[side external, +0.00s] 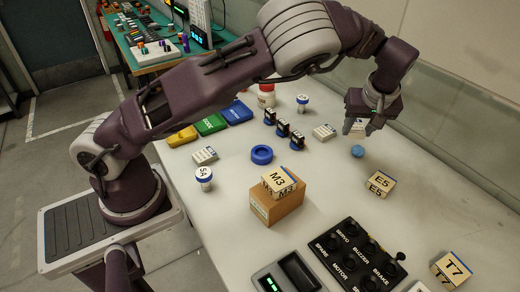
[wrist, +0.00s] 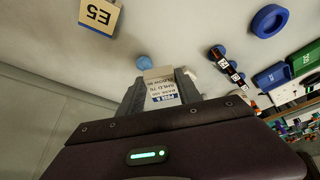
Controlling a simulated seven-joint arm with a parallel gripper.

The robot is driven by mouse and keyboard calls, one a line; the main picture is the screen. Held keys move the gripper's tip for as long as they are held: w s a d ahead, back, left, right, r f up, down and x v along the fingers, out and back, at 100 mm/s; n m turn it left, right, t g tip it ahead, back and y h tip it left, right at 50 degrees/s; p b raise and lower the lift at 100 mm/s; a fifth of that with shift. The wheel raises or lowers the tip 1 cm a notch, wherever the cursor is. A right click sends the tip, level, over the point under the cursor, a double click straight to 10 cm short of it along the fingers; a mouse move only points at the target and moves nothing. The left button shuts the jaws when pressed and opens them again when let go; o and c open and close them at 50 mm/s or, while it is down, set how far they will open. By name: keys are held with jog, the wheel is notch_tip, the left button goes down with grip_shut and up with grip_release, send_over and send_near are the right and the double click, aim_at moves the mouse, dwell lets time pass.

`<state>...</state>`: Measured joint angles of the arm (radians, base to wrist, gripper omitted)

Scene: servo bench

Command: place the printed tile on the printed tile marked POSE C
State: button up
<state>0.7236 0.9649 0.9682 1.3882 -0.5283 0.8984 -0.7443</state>
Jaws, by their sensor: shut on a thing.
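My gripper (side external: 362,130) is above the far right part of the bench, shut on a printed tile (wrist: 162,92). The tile is white with a blue label and small print and stands between the fingers (wrist: 160,88) in the wrist view. In the side view this held tile (side external: 356,127) is mostly hidden by the fingers. Another printed tile (side external: 324,131) lies on the bench just left of my gripper.
A blue ball (side external: 357,151) lies below my gripper, with the E5 block (side external: 380,184) nearer the camera. Several black servos (side external: 283,128), a blue ring (side external: 262,155) and an M3 block on a cardboard box (side external: 277,208) stand left. A switch panel (side external: 358,258) is in front.

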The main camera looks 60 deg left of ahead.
jog(key=s+a+n+g+y, duration=0.15)
jog(key=s+a+n, duration=0.4)
jog(key=a, duration=0.55)
jog(key=n+g+h, duration=0.5)
jog(key=n+g, duration=0.1)
jog(key=n, duration=1.4)
send_over(208, 153)
jog(key=w, duration=0.1)
jog(key=f, duration=0.8)
jog(key=shift+w, duration=0.25)
jog(key=shift+f, duration=0.1)
jog(key=o, duration=1.3)
jog(key=shift+o, duration=0.2)
